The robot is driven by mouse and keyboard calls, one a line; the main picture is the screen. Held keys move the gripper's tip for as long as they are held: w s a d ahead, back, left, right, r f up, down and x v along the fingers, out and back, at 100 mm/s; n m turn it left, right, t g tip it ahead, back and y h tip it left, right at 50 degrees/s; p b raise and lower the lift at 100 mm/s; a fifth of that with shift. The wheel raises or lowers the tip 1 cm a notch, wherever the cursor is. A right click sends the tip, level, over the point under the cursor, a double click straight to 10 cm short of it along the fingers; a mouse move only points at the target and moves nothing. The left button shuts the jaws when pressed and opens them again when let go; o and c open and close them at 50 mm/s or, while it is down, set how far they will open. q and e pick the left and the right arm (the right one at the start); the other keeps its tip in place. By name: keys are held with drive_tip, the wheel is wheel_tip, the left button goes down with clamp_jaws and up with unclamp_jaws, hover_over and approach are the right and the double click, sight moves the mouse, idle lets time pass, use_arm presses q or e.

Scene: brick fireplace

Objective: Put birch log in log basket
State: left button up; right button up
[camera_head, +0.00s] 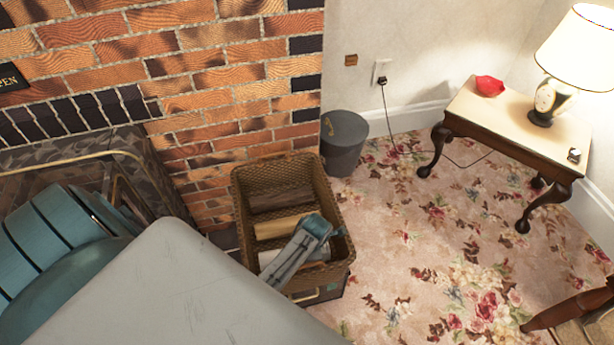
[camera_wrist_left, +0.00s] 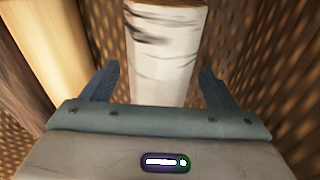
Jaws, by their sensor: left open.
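The wicker log basket (camera_head: 322,185) stands on the floor beside the brick fireplace. The white birch log (camera_head: 271,261) lies inside it, at the near end, partly covered by my left gripper (camera_head: 317,229) in the head view. In the left wrist view, the birch log (camera_wrist_left: 160,60) is between the two spread fingers of my left gripper (camera_wrist_left: 158,82), with a gap on each side. The gripper is open and down inside the basket. Its fingertips are hard to make out in the head view. My right gripper is not in view.
A yellowish log (camera_head: 280,226) and a dark brown log (camera_head: 281,198) lie in the basket beyond the birch log. A grey bin (camera_head: 343,150) stands behind it. A side table (camera_head: 515,118) with a lamp (camera_head: 577,50) is at right. Floral carpet (camera_head: 420,250) lies clear between.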

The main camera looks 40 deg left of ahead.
use_arm(q)
drive_tip(key=shift+r, duration=0.1)
drive_tip(key=shift+r, duration=0.25)
drive_tip(key=r, duration=0.2)
drive_tip(key=r+p, duration=0.1)
drive_tip(key=shift+d, duration=0.25)
wheel_tip(320, 180, up, 8)
drive_tip(key=d+p, duration=0.1)
drive_tip(key=shift+s+d+r, duration=0.15)
drive_tip(key=shift+s+d, duration=0.05)
drive_tip(key=shift+d, duration=0.05)
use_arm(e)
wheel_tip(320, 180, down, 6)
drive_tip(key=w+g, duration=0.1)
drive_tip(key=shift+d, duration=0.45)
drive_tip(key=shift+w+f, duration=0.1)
